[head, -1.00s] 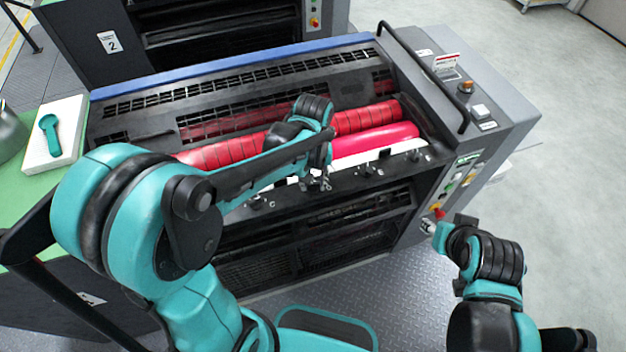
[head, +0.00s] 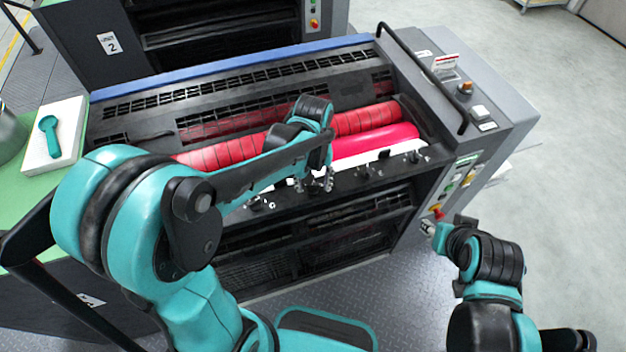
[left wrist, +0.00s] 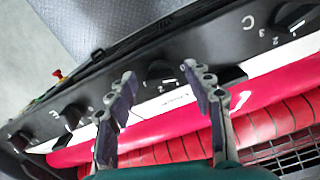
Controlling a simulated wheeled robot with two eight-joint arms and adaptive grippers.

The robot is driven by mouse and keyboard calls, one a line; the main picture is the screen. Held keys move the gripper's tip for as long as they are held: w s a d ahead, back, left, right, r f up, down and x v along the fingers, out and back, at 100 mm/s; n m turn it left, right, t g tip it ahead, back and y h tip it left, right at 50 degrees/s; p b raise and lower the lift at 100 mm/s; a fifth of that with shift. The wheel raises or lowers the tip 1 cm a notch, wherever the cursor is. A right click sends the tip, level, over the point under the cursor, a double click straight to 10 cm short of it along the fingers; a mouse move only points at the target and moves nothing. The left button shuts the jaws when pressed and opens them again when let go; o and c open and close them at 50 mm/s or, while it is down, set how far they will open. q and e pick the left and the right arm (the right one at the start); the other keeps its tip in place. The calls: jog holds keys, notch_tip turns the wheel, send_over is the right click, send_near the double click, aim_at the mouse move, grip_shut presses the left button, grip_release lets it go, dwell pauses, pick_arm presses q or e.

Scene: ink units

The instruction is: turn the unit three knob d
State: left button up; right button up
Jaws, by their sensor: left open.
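My left gripper (head: 315,185) is open over the front rail of the near ink unit (head: 240,75). In the left wrist view, its two fingers (left wrist: 163,82) stand apart with a black knob (left wrist: 160,72) between and just beyond their tips. This knob lies between a knob marked C (left wrist: 293,15) and a knob beside the letter E (left wrist: 72,115), so its place fits knob d; its own letter does not show. The fingers appear not to touch it. In the head view the gripper hides it. My right gripper (head: 430,229) is beside the unit's right end panel, its fingers unclear.
Red rollers (head: 365,118) lie just behind the knob rail. A black handrail (head: 425,75) rises at the unit's right end. A unit marked 2 (head: 112,43) stands behind. A green table (head: 60,180) with a white block (head: 55,135) is at left. Floor is clear at right.

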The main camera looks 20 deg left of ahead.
pick_arm(q)
notch_tip(320, 180, up, 12)
dwell(0.5)
dwell(0.3)
jog(key=s+a+f+m+t+b, duration=0.4)
jog(key=s+f+t, duration=0.3)
jog(key=s+f, duration=0.2)
jog(key=shift+s+a+b, duration=0.3)
jog(key=shift+a+b, duration=0.15)
jog(key=shift+b, duration=0.15)
